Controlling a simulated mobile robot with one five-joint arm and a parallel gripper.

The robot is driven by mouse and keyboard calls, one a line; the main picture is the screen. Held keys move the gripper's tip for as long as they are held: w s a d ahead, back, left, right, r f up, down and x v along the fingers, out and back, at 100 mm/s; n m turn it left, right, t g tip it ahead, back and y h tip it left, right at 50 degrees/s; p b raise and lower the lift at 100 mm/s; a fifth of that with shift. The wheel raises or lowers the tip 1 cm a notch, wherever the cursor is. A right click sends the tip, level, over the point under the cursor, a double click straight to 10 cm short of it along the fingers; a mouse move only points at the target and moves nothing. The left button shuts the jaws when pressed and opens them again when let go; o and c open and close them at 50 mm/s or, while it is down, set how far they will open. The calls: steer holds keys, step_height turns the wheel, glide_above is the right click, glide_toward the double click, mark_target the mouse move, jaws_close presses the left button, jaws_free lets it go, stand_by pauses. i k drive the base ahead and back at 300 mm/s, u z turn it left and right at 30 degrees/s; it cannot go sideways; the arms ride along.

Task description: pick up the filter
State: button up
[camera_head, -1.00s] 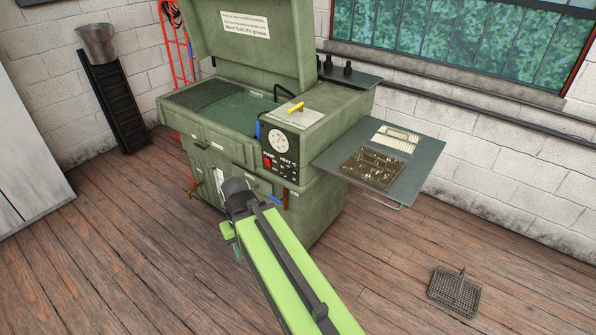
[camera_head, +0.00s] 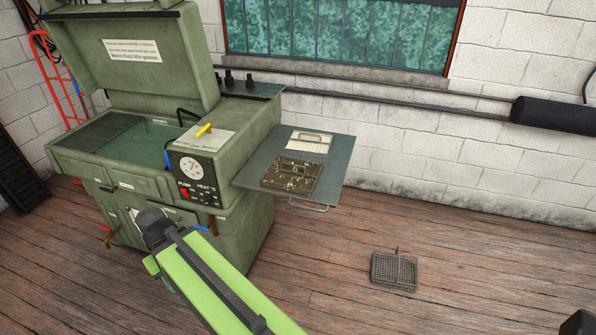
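A cream, ribbed flat panel (camera_head: 309,143) with a handle lies at the back of the grey side shelf (camera_head: 335,172); it looks like a clean pleated filter. A brown, dirty-looking flat panel (camera_head: 291,175) lies in front of it on the same shelf. I cannot tell for sure which one is the filter. My green arm reaches up from the bottom and ends in a dark joint in front of the green washer, left of the shelf. No fingers of my gripper show, and nothing of mine touches either panel.
The green parts washer (camera_head: 160,150) stands at left with its lid up. A wire basket (camera_head: 394,271) lies on the wooden floor right of the shelf. A red hand truck (camera_head: 58,85) stands behind the washer. The floor in front of the shelf is mostly clear.

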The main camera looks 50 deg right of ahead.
mark_target(285, 173)
steer(key=z, duration=0.2)
steer(key=i, duration=0.85)
steer(key=u, duration=0.35)
